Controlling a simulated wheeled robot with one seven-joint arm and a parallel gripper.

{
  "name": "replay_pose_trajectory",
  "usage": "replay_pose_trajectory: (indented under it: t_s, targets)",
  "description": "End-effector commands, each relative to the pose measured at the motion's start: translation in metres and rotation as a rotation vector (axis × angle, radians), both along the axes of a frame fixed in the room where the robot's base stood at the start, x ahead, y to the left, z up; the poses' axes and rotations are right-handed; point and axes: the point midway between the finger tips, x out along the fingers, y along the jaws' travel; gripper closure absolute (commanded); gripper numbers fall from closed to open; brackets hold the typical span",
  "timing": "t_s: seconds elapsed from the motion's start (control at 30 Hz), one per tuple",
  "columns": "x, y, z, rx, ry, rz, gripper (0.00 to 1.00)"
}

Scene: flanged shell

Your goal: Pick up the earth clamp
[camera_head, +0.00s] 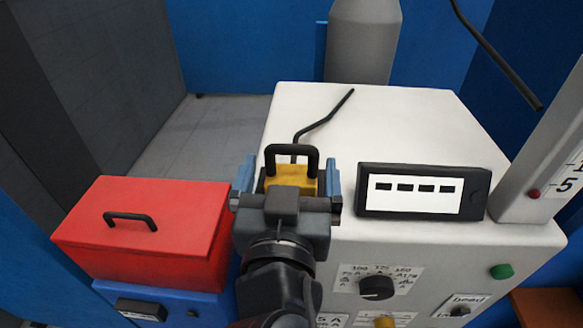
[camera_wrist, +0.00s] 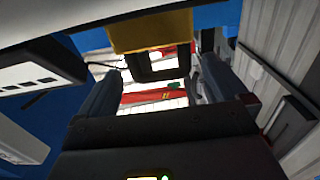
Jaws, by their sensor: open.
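The earth clamp (camera_head: 291,174) appears to be the yellow block with a black loop handle, at the front part of the white machine's top. In the wrist view its yellow body (camera_wrist: 152,30) is at the top centre, with the dark loop below it. My gripper (camera_head: 289,172) is open, with one blue finger on each side of the yellow block in the head view. In the wrist view my fingers (camera_wrist: 158,90) show a gap on both sides of the dark loop. My gripper hides the block's lower part, and I cannot tell whether either finger touches it.
The white welding machine (camera_head: 420,120) carries a black display box (camera_head: 424,190) just right of my gripper. A red toolbox (camera_head: 150,225) stands on a blue unit at the left. A black rod or cable (camera_head: 325,118) runs behind the clamp. A grey cylinder (camera_head: 362,45) stands at the back.

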Motion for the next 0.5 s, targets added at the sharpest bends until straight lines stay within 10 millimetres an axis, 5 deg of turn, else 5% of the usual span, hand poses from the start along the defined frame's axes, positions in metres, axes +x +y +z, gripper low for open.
replay_pose_trajectory:
  t_s: [0.2,0.5]
  targets:
    - [0.030,-0.001,0.003,-0.001,0.000,-0.001,0.00]
    - [0.035,-0.001,0.001,-0.001,0.000,0.002,0.00]
